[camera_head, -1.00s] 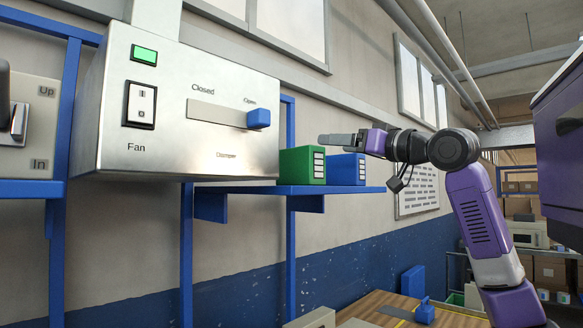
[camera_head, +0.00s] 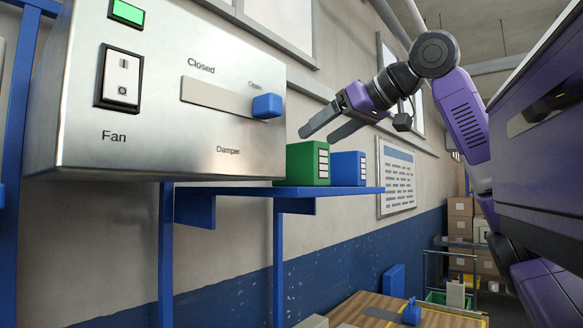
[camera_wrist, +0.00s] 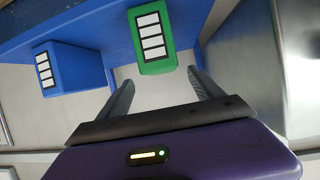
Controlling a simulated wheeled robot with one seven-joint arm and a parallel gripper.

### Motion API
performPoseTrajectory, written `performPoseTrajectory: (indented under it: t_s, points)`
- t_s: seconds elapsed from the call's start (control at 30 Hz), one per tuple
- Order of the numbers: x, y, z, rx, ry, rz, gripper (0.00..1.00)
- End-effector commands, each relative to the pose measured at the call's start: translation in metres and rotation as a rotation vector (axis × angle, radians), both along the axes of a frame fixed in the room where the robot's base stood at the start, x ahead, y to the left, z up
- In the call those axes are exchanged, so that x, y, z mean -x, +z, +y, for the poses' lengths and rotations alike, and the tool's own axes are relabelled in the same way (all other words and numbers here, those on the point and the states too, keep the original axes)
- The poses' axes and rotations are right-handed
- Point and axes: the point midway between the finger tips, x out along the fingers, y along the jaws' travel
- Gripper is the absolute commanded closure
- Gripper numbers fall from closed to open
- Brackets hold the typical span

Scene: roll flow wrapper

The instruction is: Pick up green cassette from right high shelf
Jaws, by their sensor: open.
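The green cassette (camera_head: 308,164) stands on the blue high shelf (camera_head: 235,190), right beside the control box. It has a white label strip on its end. In the wrist view the green cassette (camera_wrist: 151,40) lies ahead, roughly between the line of the two fingers. My gripper (camera_head: 322,132) is open and empty, angled down, just above the green cassette in the head view. Its two fingers (camera_wrist: 160,88) point toward the cassette in the wrist view, with a gap still showing to it. The cassette's left part is partly hidden by the box.
A blue cassette (camera_head: 348,168) stands next to the green one, also seen in the wrist view (camera_wrist: 66,70). A metal control box (camera_head: 170,100) with a blue damper knob (camera_head: 267,105) is close on the left. A wooden table (camera_head: 375,308) is below.

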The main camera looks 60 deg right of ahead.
Motion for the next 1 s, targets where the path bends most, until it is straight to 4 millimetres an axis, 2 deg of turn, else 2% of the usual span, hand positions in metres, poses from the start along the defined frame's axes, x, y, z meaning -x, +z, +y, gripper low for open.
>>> performPoseTrajectory:
  t_s: [0.37, 0.6, 0.93, 1.0]
  points:
    - [-0.032, -0.014, -0.010, 0.000, -0.001, 0.002, 0.24]
    - [-0.060, -0.029, -0.018, -0.001, 0.000, 0.000, 0.24]
    - [-0.066, -0.033, -0.020, 0.000, 0.001, -0.002, 0.24]
    - [-0.066, -0.033, -0.020, 0.000, 0.001, -0.002, 0.37]
